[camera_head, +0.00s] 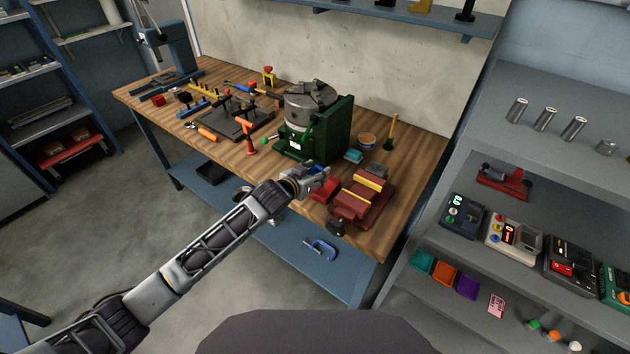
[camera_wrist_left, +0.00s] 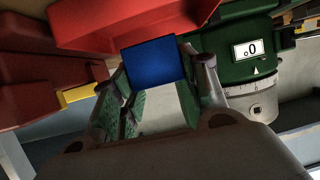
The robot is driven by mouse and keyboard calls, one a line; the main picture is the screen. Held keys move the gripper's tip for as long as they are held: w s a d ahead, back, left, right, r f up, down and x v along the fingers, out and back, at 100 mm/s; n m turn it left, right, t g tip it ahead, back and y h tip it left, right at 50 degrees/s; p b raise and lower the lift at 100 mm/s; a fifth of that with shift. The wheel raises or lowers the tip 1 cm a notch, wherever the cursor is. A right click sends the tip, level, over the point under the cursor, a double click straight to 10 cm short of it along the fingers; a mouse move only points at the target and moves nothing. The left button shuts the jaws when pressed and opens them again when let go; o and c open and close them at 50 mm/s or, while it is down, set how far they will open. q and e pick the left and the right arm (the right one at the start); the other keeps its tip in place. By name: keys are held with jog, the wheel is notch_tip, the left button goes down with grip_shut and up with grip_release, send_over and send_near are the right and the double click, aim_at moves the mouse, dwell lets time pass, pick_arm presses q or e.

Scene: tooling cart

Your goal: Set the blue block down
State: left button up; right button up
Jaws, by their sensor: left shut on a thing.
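The blue block (camera_wrist_left: 155,64) sits between the fingertips of my left gripper (camera_wrist_left: 158,80) in the left wrist view, and the gripper is shut on it. In the head view my left gripper (camera_head: 318,182) is at the front edge of the wooden workbench (camera_head: 408,208), between the green machine and the red vise. Only a little blue of the block (camera_head: 317,169) shows there. I cannot tell whether the block touches the bench top. My right gripper is not in view.
The red vise (camera_head: 350,206) with yellow jaw strips is close on the right of the gripper. The green machine (camera_head: 335,132) with a grey rotary top stands behind it. Several tools lie on the left of the bench. A grey shelf unit (camera_head: 400,318) stands at right.

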pick_arm(q)
jog(key=shift+f, duration=1.7)
jog(key=o, duration=1.2)
jog(key=shift+f, duration=0.15)
jog(key=shift+s, duration=0.1)
jog(key=shift+v, duration=6)
